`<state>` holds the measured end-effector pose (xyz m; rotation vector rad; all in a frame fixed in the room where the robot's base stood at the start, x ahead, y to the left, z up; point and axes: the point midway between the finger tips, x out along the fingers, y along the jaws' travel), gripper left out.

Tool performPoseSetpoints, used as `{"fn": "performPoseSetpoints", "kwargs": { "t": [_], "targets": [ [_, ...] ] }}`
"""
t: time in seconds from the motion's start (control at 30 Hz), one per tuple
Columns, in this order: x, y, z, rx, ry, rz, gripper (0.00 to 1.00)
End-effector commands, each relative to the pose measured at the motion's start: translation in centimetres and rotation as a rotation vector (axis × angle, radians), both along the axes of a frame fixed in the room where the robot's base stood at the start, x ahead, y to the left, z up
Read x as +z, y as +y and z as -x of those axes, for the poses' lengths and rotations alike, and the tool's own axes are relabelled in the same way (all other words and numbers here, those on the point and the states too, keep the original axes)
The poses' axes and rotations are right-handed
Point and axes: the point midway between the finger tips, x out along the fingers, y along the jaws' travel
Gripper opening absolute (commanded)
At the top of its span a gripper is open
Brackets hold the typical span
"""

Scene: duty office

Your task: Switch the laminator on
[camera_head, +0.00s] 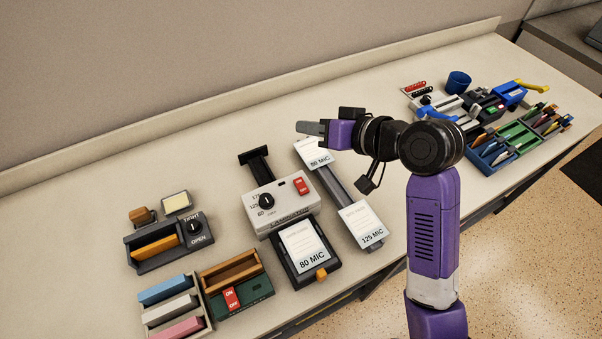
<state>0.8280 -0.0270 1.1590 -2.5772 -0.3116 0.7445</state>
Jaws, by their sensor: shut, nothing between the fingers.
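The laminator (278,222) is a light grey box in the middle of the counter, with its name on the front edge. Its top has a black dial (266,201) with marks that include 80 and 125, and a small red rocker switch (300,187) at the right. I cannot read the switch's position. A black arm-like part (258,166) sticks out behind it. My gripper (308,128) is shut and empty. It points left, beyond and above the laminator, apart from the switch, near a tray end marked 80 MIC.
A pouch tray marked 125 MIC (372,238) lies to the right. A black tray marked 80 MIC (290,275) stands in front. A green box (262,290) has a red ON/OFF switch (231,298). A dark unit with an OPEN dial (160,262) is left. Stationery trays (492,153) stand far right.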

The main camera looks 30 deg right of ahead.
Motion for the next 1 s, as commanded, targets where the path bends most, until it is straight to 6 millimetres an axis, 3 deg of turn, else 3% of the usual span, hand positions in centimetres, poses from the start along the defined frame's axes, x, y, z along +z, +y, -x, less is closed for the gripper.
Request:
{"fn": "performPoseSetpoints", "kwargs": {
  "t": [0.1, 0.3, 0.77, 1.0],
  "targets": [
    [-2.2, 1.3, 1.7, 0.064, 0.103, -0.014, 0.00],
    [-3.6, 2.1, 3.1, 0.109, 0.177, -0.015, 0.00],
    [-4.0, 2.2, 3.2, 0.110, 0.182, -0.014, 0.00],
    [-5.7, 2.2, 2.9, 0.110, 0.181, -0.014, 0.00]
  ]
}}
